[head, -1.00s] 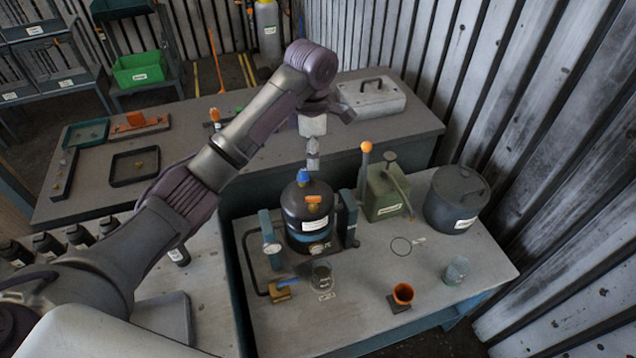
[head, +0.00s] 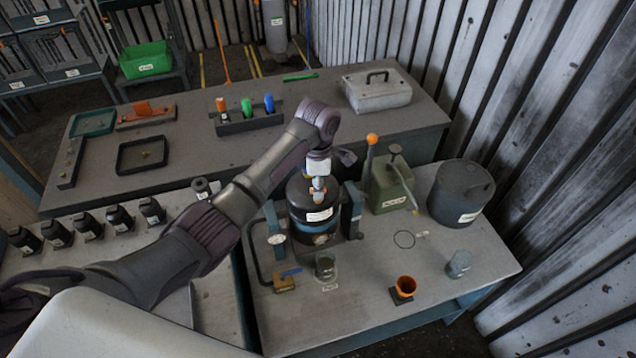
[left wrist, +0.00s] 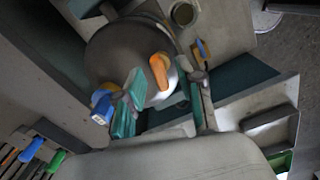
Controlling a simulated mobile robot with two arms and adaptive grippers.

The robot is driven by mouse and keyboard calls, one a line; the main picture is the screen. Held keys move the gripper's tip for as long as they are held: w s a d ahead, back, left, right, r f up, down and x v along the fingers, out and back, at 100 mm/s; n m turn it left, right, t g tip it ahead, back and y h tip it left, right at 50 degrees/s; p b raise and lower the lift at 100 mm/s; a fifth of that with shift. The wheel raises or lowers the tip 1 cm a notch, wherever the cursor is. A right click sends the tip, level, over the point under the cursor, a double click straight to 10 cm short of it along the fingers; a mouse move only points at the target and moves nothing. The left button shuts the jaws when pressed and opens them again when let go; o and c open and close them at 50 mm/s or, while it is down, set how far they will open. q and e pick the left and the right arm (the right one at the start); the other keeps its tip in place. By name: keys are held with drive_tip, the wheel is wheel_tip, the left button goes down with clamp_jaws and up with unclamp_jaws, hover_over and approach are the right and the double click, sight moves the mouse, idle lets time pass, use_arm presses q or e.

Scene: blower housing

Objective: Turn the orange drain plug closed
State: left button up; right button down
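The dark round housing (head: 316,222) stands upright between two teal uprights on the right-hand table. The orange plug (left wrist: 159,70) shows as an elongated grip on top of the housing in the left wrist view; in the head view my gripper hides it. A blue cap (left wrist: 102,108) is beside it on the housing. My left gripper (head: 318,187) points down just above the top of the housing. In the left wrist view its two fingers stand apart on either side of the orange plug, and I see no contact. My right gripper is in neither view.
A green can (head: 390,186), a dark lidded pot (head: 461,193), an orange cup (head: 404,289) and a small jar (head: 326,267) stand around the housing. A block with a blue lever (head: 285,282) is at its front left.

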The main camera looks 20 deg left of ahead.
use_arm(q)
clamp_jaws()
